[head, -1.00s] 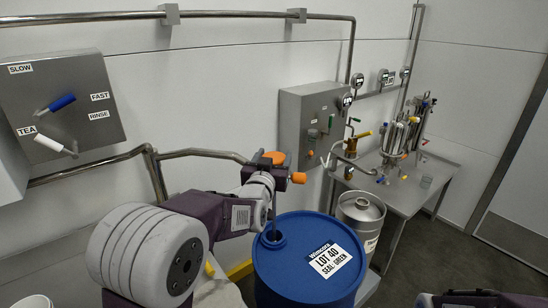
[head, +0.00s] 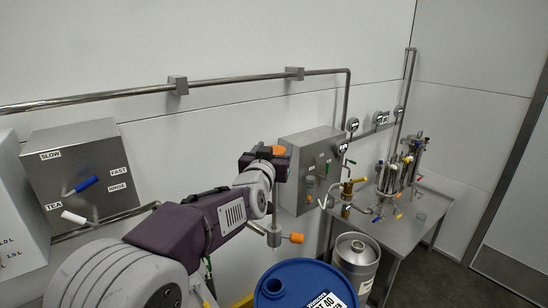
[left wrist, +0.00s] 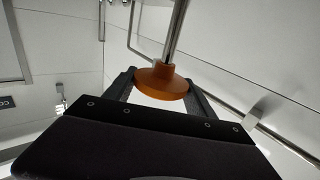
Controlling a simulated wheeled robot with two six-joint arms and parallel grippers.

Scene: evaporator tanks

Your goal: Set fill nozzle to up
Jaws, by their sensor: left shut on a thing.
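The fill nozzle is a vertical metal rod (head: 275,205) with an orange round knob at its top. It runs down to a grey collar (head: 273,236) with an orange side handle (head: 296,238). My left gripper (head: 276,155) is shut on the orange knob, well above the collar. In the left wrist view the orange knob (left wrist: 161,82) sits between the fingers, with the rod running away from it. No rod shows between the collar and the open hole in the blue drum (head: 300,272) below. My right gripper is not in view.
A grey control box (head: 310,165) is on the wall just behind the gripper. A metal keg (head: 356,262) stands right of the drum. A steel table (head: 400,236) with equipment is beyond. A lever panel (head: 85,165) is at the left.

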